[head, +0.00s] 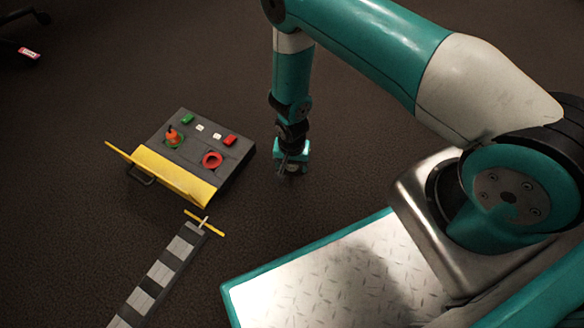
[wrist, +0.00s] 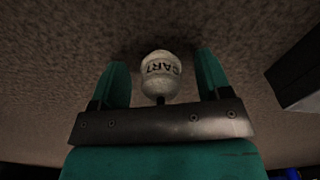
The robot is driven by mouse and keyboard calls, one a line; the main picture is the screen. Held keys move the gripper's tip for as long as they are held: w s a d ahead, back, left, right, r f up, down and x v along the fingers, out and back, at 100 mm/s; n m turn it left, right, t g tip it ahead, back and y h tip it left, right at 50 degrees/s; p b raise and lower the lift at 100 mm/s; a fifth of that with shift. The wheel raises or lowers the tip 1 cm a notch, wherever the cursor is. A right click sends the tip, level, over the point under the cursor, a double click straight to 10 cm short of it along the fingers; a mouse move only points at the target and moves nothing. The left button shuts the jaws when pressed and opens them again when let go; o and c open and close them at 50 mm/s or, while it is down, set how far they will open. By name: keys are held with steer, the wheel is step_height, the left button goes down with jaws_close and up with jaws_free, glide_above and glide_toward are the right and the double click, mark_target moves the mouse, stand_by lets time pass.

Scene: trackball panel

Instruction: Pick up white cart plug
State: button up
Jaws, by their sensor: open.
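The white cart plug (wrist: 160,72) shows in the wrist view, pale and rounded, with dark "CART" lettering that reads upside down. My gripper (wrist: 161,60) is open, with one teal finger on each side of the plug. Gaps show between the plug and both fingers. In the head view, my gripper (head: 290,172) points down over the brown floor, right of the panel. I cannot make out the plug there.
A dark panel (head: 200,161) with a yellow front flap (head: 172,174), colored buttons and a red ring lies left of my gripper. A dark block edge (wrist: 298,78) shows at right in the wrist view. A striped barrier arm (head: 162,270) lies in front. Floor behind my gripper is clear.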

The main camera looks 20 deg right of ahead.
steer(key=c, duration=1)
steer(key=shift+r, duration=0.1)
